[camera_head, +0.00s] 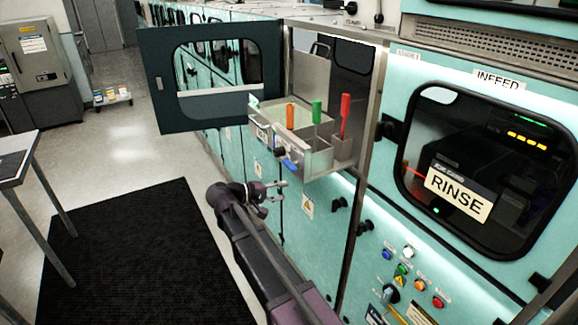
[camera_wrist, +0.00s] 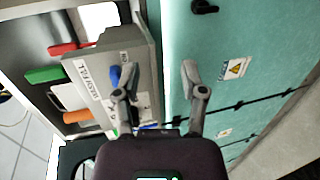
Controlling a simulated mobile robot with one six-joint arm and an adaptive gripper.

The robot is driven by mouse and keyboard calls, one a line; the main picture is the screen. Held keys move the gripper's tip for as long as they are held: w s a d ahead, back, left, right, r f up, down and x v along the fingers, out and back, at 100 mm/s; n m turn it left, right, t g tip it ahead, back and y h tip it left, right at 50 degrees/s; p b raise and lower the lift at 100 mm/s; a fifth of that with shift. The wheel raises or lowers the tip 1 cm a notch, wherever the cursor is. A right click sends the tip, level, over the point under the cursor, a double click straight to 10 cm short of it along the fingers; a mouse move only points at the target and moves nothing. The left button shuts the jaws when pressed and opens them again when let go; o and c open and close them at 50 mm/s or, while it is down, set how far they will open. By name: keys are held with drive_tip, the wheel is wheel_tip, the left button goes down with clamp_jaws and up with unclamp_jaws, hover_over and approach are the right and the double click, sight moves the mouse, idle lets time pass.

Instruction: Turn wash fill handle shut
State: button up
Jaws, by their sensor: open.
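A blue handle (camera_head: 290,164) sits low on the front of a metal tray unit (camera_head: 318,160) in the open module. It also shows in the wrist view (camera_wrist: 115,76), partly hidden by my left finger. A white label (camera_wrist: 89,80) is on the tray front near it; its small text is hard to read. My gripper (camera_head: 275,196) is open and empty, below and slightly left of the blue handle in the head view. In the wrist view my gripper's fingers (camera_wrist: 158,72) are spread, with the handle beside the left finger rather than clearly between them.
Orange (camera_head: 290,116), green (camera_head: 317,110) and red (camera_head: 345,114) upright handles stand on the tray. An open windowed door (camera_head: 213,75) swings out left. A closed RINSE module (camera_head: 470,170) is at right. Free floor with a black mat (camera_head: 140,260) lies left.

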sight(286, 166)
drive_tip(key=a+r+t+h, duration=0.1)
drive_tip(key=a+r, duration=0.3)
drive_tip(key=a, duration=0.5)
drive_tip(key=shift+r+n+t+h, duration=0.2)
drive_tip(key=shift+n+t+h, duration=0.2)
drive_tip(key=shift+t, duration=0.4)
drive_tip(key=x, duration=1.3)
drive_tip(key=shift+w+d, duration=0.25)
drive_tip(key=shift+w, duration=0.05)
clamp_jaws()
